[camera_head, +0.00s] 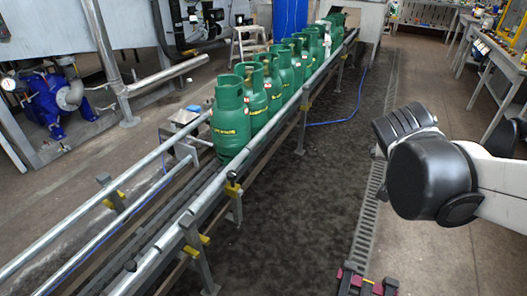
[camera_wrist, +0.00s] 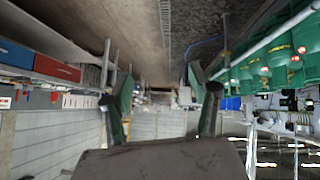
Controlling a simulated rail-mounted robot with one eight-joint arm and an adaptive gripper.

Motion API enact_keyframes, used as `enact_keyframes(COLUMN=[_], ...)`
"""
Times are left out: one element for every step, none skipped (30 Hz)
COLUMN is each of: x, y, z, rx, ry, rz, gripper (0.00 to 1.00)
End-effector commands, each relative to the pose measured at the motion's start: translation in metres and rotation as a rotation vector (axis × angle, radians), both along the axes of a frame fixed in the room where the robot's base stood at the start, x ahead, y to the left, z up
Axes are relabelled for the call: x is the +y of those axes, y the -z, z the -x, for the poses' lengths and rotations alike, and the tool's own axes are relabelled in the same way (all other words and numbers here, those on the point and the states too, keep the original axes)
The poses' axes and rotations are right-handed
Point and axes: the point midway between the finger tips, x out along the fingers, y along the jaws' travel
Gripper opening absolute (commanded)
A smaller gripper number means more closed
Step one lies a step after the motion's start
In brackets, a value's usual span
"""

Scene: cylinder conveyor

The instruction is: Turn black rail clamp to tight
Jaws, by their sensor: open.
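A small black clamp (camera_head: 232,178) sits on the near guide rail of the conveyor, just right of and below the front green cylinder in the head view. It is too small to tell how far it is turned.
Several green gas cylinders (camera_head: 231,125) stand in a row on the conveyor (camera_head: 105,278). They also show at the right of the wrist view (camera_wrist: 282,72). The dark floor (camera_head: 290,215) between conveyor and arm is clear. Workbenches (camera_head: 492,75) stand at the right.

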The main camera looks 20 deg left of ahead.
Motion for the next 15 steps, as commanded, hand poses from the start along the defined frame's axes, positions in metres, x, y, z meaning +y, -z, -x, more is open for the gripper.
enact_keyframes(x=[0.015,0.023,0.033,0.041,0.050,0.061,0.070,0.079,0.091,0.100,0.110,0.123,0.132,0.143,0.156], y=[0.009,0.012,0.017,0.021,0.025,0.030,0.034,0.039,0.045,0.050,0.055,0.062,0.067,0.072,0.080], z=[-0.014,-0.021,-0.030,-0.037,-0.043,-0.052,-0.057,-0.063,-0.071,-0.076,-0.081,-0.087,-0.091,-0.096,-0.101], rx=[-0.018,-0.029,-0.045,-0.056,-0.069,-0.086,-0.099,-0.112,-0.130,-0.144,-0.157,-0.176,-0.190,-0.204,-0.224], ry=[-0.006,-0.005,-0.007,-0.008,-0.009,-0.009,-0.011,-0.013,-0.015,-0.017,-0.020,-0.023,-0.025,-0.029,-0.033], rz=[0.007,0.011,0.016,0.019,0.021,0.025,0.028,0.029,0.032,0.033,0.034,0.034,0.035,0.035,0.034], gripper=[0.56,0.56,0.56,0.56,0.56,0.56,0.56,0.56,0.56,0.56,0.56,0.56,0.56,0.56,0.56])
